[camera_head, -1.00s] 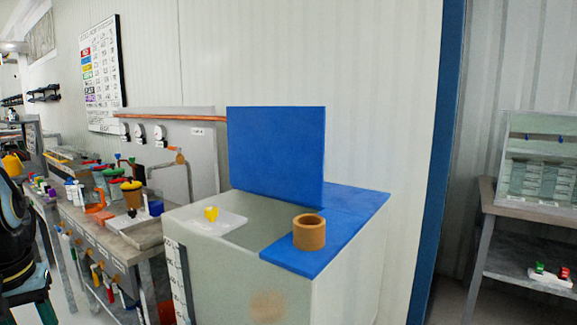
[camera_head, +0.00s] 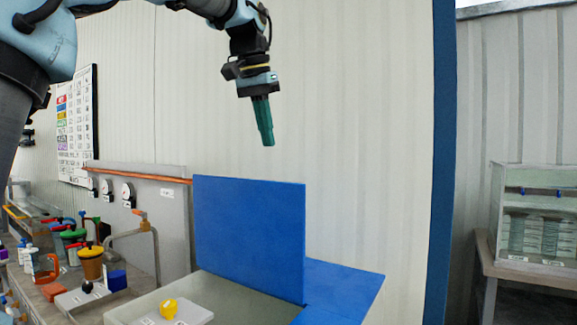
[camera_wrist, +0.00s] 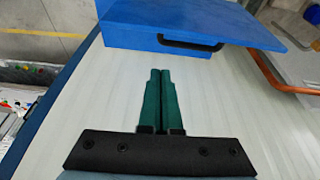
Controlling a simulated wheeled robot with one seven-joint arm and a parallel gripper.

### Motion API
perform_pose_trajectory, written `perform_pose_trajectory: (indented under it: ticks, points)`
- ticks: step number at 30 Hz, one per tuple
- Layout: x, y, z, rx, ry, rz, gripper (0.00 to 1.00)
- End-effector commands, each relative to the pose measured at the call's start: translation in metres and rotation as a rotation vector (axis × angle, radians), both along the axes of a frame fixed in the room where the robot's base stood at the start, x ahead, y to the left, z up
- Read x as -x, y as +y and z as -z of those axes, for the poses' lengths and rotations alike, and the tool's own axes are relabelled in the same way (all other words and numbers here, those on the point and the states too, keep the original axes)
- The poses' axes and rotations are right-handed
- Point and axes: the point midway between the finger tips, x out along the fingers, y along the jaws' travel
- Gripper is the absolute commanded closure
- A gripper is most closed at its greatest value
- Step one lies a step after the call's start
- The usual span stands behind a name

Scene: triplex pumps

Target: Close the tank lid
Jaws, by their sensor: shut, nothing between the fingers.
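The tank lid (camera_head: 249,238) is a flat blue panel standing upright on the pale tank (camera_head: 135,308). In the wrist view the lid (camera_wrist: 135,38) shows at the top, with a black bar handle (camera_wrist: 190,44) on it. My gripper (camera_head: 268,143) is above the lid's top edge, its green fingers pointing down. In the wrist view my gripper (camera_wrist: 160,72) has its fingers together and empty, apart from the lid and handle. The lower part of the tank is out of view.
A fixed blue top panel (camera_head: 342,288) lies flat at the tank's right. A yellow piece (camera_head: 168,308) sits on a pale plate on the left side. A copper pipe (camera_head: 140,174) runs along the wall at left. A cluttered bench (camera_head: 50,290) stands further left.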

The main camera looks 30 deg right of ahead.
Motion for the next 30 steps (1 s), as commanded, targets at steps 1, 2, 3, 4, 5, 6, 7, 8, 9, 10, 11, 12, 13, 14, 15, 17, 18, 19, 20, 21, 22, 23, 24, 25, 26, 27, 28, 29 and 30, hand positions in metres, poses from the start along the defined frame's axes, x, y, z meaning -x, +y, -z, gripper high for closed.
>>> perform_pose_trajectory:
  ticks: [1, 2, 3, 4, 5, 6, 7, 8, 9, 10, 11, 12, 13, 14, 15, 17, 18, 19, 20, 21, 22, 23, 24, 25, 26, 27, 28, 29, 30]
  points:
    - [0.005, -0.004, -0.008, 0.003, -0.004, 0.017, 1.0]
    - [0.007, -0.006, -0.01, 0.004, -0.005, 0.024, 1.0]
    - [0.008, -0.007, -0.011, 0.003, -0.005, 0.029, 1.0]
    - [0.009, -0.008, -0.011, 0.003, -0.004, 0.031, 1.0]
    - [0.009, -0.008, -0.009, 0.003, -0.004, 0.031, 1.0]
    - [0.008, -0.009, -0.005, 0.002, -0.004, 0.031, 1.0]
    - [0.007, -0.01, -0.001, 0.001, -0.002, 0.031, 1.0]
    - [0.007, -0.011, 0.002, 0.001, -0.003, 0.03, 1.0]
    - [0.006, -0.013, 0.009, 0.0, -0.001, 0.03, 1.0]
    - [0.005, -0.014, 0.014, 0.001, -0.002, 0.03, 1.0]
    - [0.004, -0.016, 0.019, 0.001, -0.001, 0.029, 1.0]
    - [0.003, -0.018, 0.026, 0.001, -0.001, 0.029, 1.0]
    - [0.002, -0.02, 0.033, 0.0, -0.001, 0.029, 1.0]
    - [0.001, -0.022, 0.039, 0.0, -0.001, 0.029, 1.0]
    - [0.0, -0.025, 0.046, 0.001, -0.001, 0.029, 1.0]
    - [-0.002, -0.028, 0.058, 0.0, -0.001, 0.029, 1.0]
    - [-0.004, -0.031, 0.066, 0.0, -0.001, 0.029, 1.0]
    - [-0.005, -0.033, 0.071, 0.001, -0.001, 0.029, 1.0]
    - [-0.005, -0.034, 0.077, 0.0, -0.002, 0.028, 1.0]
    - [-0.007, -0.036, 0.084, 0.001, -0.002, 0.028, 1.0]
    - [-0.003, -0.029, 0.079, 0.004, -0.005, 0.027, 1.0]
    - [-0.001, -0.025, 0.078, 0.004, -0.005, 0.027, 1.0]
    - [0.001, -0.02, 0.078, 0.006, -0.007, 0.027, 1.0]
    - [0.003, -0.016, 0.079, 0.005, -0.006, 0.027, 1.0]
    - [0.005, -0.013, 0.079, 0.005, -0.006, 0.028, 1.0]
    - [0.007, -0.01, 0.079, 0.004, -0.005, 0.029, 1.0]
    - [0.008, -0.008, 0.08, 0.004, -0.005, 0.029, 1.0]
    - [0.009, -0.006, 0.08, 0.004, -0.005, 0.029, 1.0]
    - [0.01, -0.004, 0.081, 0.004, -0.005, 0.029, 1.0]
